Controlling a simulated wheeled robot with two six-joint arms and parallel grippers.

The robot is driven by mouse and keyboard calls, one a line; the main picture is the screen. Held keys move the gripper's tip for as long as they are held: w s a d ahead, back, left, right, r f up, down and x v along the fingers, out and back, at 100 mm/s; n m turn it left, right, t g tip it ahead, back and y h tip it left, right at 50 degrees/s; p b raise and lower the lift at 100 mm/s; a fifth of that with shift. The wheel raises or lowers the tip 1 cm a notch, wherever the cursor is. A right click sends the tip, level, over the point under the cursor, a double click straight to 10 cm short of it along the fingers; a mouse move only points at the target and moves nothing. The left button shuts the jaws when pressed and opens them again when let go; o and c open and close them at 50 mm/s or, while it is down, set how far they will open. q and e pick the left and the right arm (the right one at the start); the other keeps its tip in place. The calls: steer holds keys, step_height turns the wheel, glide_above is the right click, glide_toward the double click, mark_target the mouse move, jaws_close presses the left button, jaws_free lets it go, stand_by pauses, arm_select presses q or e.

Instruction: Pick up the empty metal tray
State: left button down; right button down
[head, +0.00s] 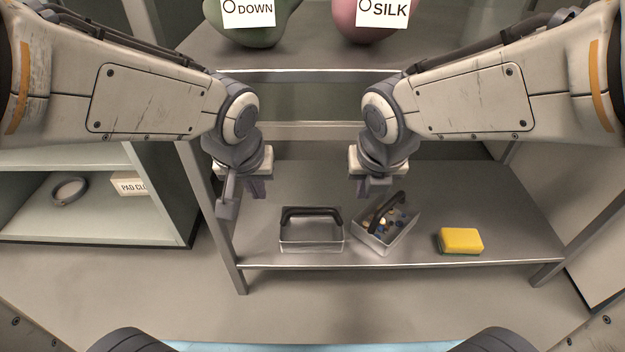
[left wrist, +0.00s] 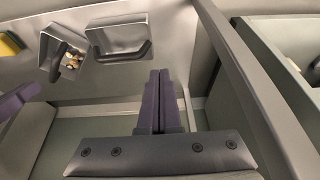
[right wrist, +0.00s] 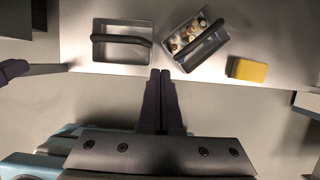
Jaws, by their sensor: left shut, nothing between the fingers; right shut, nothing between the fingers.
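The empty metal tray (head: 311,246) sits on the lower metal shelf, left of centre, with a dark handle arching over it. A second metal tray (head: 386,239) with small items in it stands tilted in angle just right of it. My left gripper (head: 257,192) is shut and empty, above the shelf, up and left of the empty tray. My right gripper (head: 375,188) is shut and empty, above the filled tray's back edge. In the left wrist view the empty tray (left wrist: 118,27) is beyond the shut fingers (left wrist: 159,100). In the right wrist view the empty tray (right wrist: 122,30) is upper left of the fingers (right wrist: 160,100).
A yellow sponge (head: 460,240) lies at the right of the lower shelf (head: 500,205). The upper shelf (head: 310,58) holds green and pink bundles labelled DOWN and SILK. A side shelf (head: 100,222) with a ring stands left. The shelf's post (head: 215,215) is close to my left gripper.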

arm_select(q)
steer(key=shift+w, duration=0.4)
arm_select(e)
steer(key=shift+w, duration=0.4)
steer(key=shift+d, duration=0.1)
